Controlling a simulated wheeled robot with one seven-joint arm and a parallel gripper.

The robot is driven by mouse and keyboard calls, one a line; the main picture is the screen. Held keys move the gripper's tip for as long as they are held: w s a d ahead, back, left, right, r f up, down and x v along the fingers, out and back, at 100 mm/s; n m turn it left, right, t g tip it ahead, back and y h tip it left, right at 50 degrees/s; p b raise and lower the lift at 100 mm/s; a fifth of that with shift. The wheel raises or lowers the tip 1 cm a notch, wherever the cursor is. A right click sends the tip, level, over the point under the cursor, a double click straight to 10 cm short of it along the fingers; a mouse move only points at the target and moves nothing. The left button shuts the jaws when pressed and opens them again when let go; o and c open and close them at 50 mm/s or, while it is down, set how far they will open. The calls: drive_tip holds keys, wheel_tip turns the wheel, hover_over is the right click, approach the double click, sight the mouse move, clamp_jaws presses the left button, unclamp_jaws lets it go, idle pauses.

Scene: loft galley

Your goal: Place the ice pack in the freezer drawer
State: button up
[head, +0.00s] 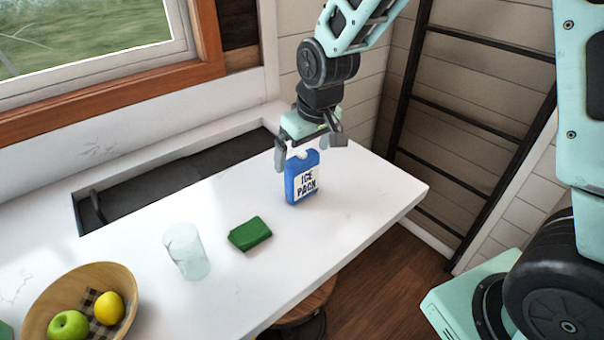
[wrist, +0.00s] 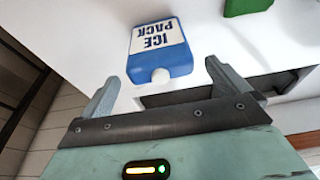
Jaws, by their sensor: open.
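The ice pack (head: 302,178) is a blue block with a white label reading "ICE PACK", standing upright on the white counter. My gripper (head: 308,150) is open, just above the ice pack's top, with its fingers spread. In the wrist view the ice pack (wrist: 160,52) and its pale cap lie ahead of the gap between the fingertips of my gripper (wrist: 160,82).
A green block (head: 250,233) and a clear glass (head: 186,250) stand on the white counter (head: 230,290), left of the ice pack. A wooden bowl (head: 42,296) holds fruit. A dark ladder (head: 465,122) stands at right.

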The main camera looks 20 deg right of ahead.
sight(302, 177)
drive_tip(key=shift+p+x, duration=1.2)
drive_tip(key=shift+x, duration=1.4)
drive_tip(key=shift+s, duration=0.15)
drive_tip(key=c, duration=1.3)
